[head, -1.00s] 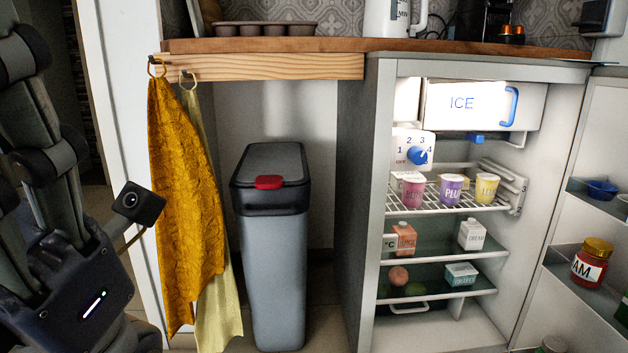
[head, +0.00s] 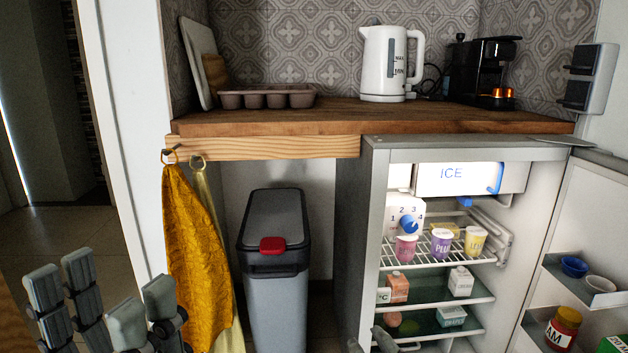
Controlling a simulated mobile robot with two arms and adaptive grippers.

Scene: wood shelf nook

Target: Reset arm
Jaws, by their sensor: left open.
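My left gripper (head: 103,305) is at the bottom left of the head view, with its grey fingers pointing up and spread apart. Nothing shows between the fingers. It is left of the yellow towel (head: 197,265) and appears nearer to me; I cannot tell the gap. A small grey tip, probably part of my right gripper (head: 384,340), shows at the bottom edge in front of the fridge's lower part. The rest of it is out of view, so its opening is hidden.
The wooden counter (head: 350,118) holds a white kettle (head: 386,62), a coffee machine (head: 482,70) and a muffin tray (head: 266,97). A grey bin (head: 274,235) stands below. The fridge (head: 362,250) is open, its door (head: 590,210) swung out at right. Floor is free at far left.

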